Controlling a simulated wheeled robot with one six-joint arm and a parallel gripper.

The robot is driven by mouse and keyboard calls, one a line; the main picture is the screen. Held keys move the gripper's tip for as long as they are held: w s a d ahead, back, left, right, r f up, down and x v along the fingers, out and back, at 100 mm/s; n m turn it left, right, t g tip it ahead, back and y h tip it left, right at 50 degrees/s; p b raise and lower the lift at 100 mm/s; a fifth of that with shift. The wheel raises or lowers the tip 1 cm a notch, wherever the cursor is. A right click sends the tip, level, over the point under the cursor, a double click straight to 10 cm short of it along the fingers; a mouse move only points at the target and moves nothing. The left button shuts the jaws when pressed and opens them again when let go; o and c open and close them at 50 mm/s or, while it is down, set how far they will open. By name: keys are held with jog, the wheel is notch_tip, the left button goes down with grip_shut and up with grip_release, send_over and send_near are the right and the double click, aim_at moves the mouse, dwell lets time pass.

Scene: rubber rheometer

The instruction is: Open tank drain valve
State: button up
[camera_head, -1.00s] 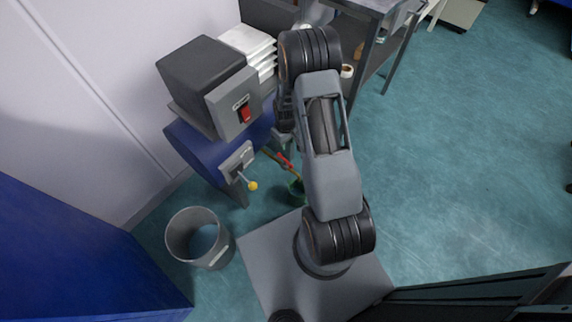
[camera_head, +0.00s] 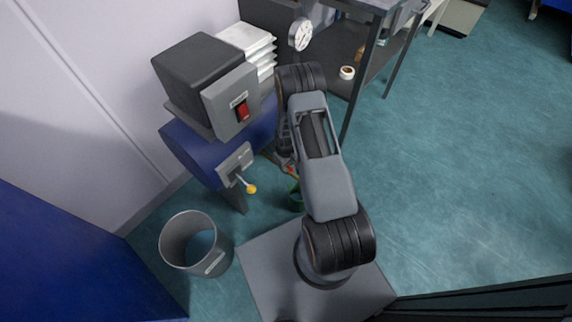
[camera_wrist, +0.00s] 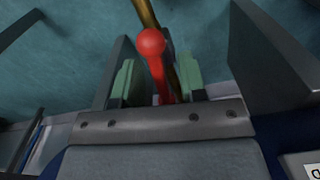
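The drain valve's red lever with a ball end (camera_wrist: 152,43) shows in the wrist view, beside a brass-coloured pipe (camera_wrist: 146,12). My gripper (camera_wrist: 158,82) has its two green-padded fingers apart, one on each side of the lever, with gaps showing. I cannot tell how deep the lever sits between them. In the head view a bit of the red lever (camera_head: 291,170) shows at my gripper (camera_head: 286,163), low beside the blue tank (camera_head: 190,150); my arm hides much of this spot.
A yellow-knobbed lever (camera_head: 251,189) sticks out of the tank's front. A control box with a red switch (camera_head: 242,112) stands on top. A green bucket (camera_head: 296,196) is below the lever, and a grey bin (camera_head: 190,240) at left. A shelf (camera_head: 335,60) stands behind; floor at right is clear.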

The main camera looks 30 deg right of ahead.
jog(key=shift+c, duration=0.2)
grip_shut()
jog(key=shift+f, duration=0.1)
jog(key=shift+n, duration=1)
jog(key=shift+o, duration=0.2)
grip_release()
